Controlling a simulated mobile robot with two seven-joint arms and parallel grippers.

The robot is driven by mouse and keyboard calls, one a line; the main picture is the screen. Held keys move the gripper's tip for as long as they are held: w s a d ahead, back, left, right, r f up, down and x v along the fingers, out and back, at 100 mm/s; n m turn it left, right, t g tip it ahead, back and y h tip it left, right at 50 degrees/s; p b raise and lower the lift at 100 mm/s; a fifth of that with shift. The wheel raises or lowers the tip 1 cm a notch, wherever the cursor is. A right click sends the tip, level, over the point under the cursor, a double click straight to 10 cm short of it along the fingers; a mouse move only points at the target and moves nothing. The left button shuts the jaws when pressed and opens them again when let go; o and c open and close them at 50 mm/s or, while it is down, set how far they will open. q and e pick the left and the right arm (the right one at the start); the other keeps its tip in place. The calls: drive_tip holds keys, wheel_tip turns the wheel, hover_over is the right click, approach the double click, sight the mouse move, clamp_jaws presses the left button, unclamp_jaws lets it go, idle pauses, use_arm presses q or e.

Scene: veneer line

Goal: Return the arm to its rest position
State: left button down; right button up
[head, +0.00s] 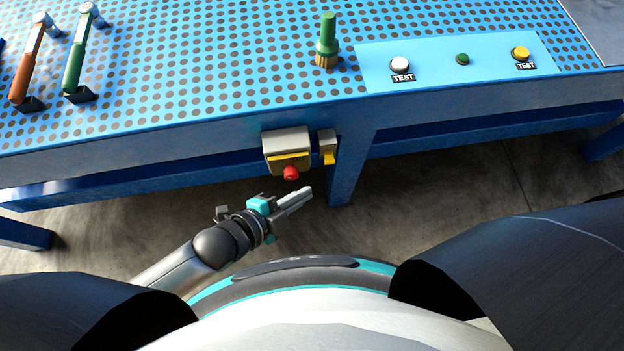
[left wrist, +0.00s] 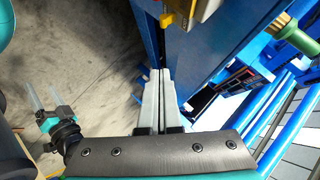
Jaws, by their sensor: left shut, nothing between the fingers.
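My left gripper (head: 306,192) is in the lower middle of the head view, in front of the blue bench and below the grey switch box. In the left wrist view its two grey fingers (left wrist: 160,72) lie together, shut and empty, over the concrete floor beside a blue bench leg. My right gripper (left wrist: 42,94) shows small at the left of the left wrist view, with its two pale fingers apart. It does not show in the head view.
The perforated blue bench (head: 200,70) spans the top. On its front hang a grey box with a red button (head: 291,173) and a small yellow-tipped box (head: 328,150). Two levers (head: 75,62), a green-handled brush (head: 327,38) and a test panel (head: 440,72) are on top. Floor (head: 450,175) is clear.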

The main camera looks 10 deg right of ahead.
use_arm(q)
drive_tip(key=shift+s+a+r, duration=0.1)
drive_tip(key=shift+a, duration=0.1)
idle(0.5)
drive_tip(key=a+f+n+y+b, duration=0.25)
drive_tip(key=a+f+n, duration=0.35)
drive_tip(key=f, duration=0.5)
drive_tip(key=a+f+n+y+b, duration=0.1)
drive_tip(key=a+f+n+y, duration=0.3)
drive_tip(key=a+f, duration=0.55)
drive_tip(key=s+a+f+n+g+y+b, duration=0.1)
drive_tip(key=s+a+f+n+g, duration=0.1)
drive_tip(key=s+f, duration=0.4)
drive_tip(key=s+a+f+n+g+y+b, duration=0.1)
drive_tip(key=s+f+n, duration=0.5)
drive_tip(key=s, duration=0.9)
drive_tip(key=f+g+y, duration=0.1)
drive_tip(key=g, duration=0.1)
drive_tip(key=shift+s+a+n+g+b, duration=0.3)
drive_tip(key=shift+a+n+g+b, duration=0.05)
drive_tip(key=shift+n+g+b, duration=0.05)
drive_tip(key=shift+w, duration=0.1)
